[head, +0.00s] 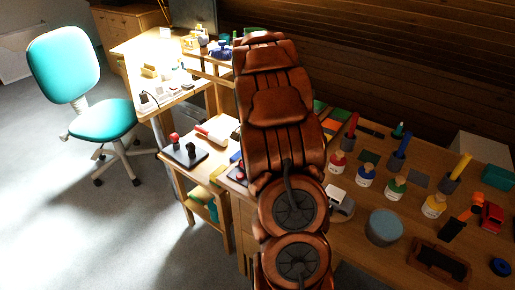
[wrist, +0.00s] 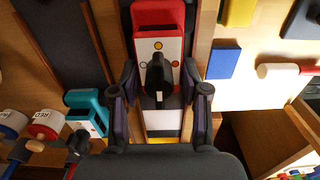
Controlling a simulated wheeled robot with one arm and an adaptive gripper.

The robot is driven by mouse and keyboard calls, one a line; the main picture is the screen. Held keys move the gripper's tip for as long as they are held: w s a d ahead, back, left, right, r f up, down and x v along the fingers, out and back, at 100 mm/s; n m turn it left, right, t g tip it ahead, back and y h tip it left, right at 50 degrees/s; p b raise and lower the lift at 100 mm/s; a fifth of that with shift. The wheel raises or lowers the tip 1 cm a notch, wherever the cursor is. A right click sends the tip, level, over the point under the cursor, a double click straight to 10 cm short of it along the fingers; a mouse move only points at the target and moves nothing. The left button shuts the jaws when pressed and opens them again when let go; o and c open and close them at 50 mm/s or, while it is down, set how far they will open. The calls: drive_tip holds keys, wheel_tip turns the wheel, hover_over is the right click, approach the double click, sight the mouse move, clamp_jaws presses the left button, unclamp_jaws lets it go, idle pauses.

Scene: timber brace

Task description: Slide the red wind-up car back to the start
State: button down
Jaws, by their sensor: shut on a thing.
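The red wind-up car appears to be the red and white body (wrist: 158,18) in the middle of the wrist view, with coloured dots on its white face and a black upright part in front. It lies in a dark lane between wooden strips. My gripper (wrist: 159,85) has one dark finger on each side of it and is shut on it. The lower part of the car is partly hidden by the fingers and the gripper body. In the head view my arm covers the gripper and the held car.
A teal toy (wrist: 86,105) and a cylinder marked RED (wrist: 44,124) are left of the fingers. A blue block (wrist: 224,60) lies to the right. The workbench (head: 350,250) also bears several bottles, a grey round block (head: 384,227) and a red toy (head: 492,216). A teal chair (head: 65,65) stands at left.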

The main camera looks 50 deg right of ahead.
drive_tip(key=shift+a, duration=0.15)
drive_tip(key=c, duration=0.6)
unclamp_jaws()
drive_tip(key=shift+o, duration=0.2)
drive_tip(key=shift+r, duration=0.1)
wheel_tip(320, 180, up, 12)
drive_tip(key=shift+f, duration=0.2)
drive_tip(key=shift+r, duration=0.1)
